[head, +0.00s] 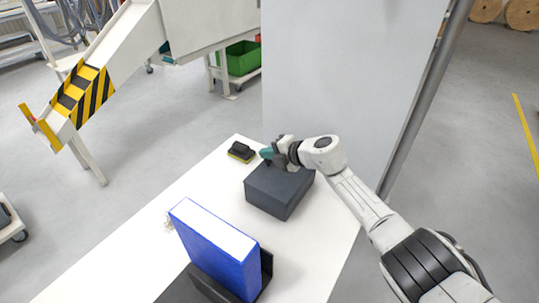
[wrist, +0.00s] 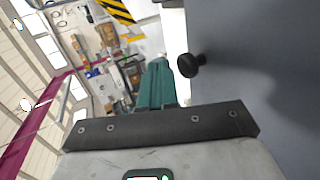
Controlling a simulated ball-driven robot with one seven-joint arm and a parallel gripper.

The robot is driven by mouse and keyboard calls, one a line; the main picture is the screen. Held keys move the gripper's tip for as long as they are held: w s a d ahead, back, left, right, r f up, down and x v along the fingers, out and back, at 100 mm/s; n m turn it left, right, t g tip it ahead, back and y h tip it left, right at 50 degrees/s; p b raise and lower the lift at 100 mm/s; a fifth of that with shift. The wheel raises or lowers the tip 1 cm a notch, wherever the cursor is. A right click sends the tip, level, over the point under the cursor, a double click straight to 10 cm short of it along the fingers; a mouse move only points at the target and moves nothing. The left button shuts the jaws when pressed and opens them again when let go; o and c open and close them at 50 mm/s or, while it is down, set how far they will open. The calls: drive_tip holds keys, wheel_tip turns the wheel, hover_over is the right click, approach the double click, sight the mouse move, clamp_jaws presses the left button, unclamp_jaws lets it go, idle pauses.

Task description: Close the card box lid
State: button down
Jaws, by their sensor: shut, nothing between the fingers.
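The card box (head: 270,200) is a dark grey box on the white table. Its top looks flat and covered in the head view, so the lid appears to lie down over it; any small gap cannot be made out. My gripper (head: 266,154), with teal fingers, is at the box's far edge, around the height of the top. In the wrist view the fingers (wrist: 157,75) are shut together and empty. A black round knob (wrist: 190,65) stands out from a grey surface just right of the fingertips. Whether the fingers touch the knob or box cannot be told.
A blue binder (head: 213,250) stands in a black holder (head: 266,268) at the near side of the white table (head: 130,250). A small black and yellow object (head: 242,152) lies left of my gripper. A large grey panel (head: 345,70) rises behind the table.

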idle(0.5)
wheel_tip(320, 180, up, 14)
drive_tip(key=p, duration=0.7)
drive_tip(key=shift+s+a+p, duration=0.2)
drive_tip(key=shift+s+p, duration=0.2)
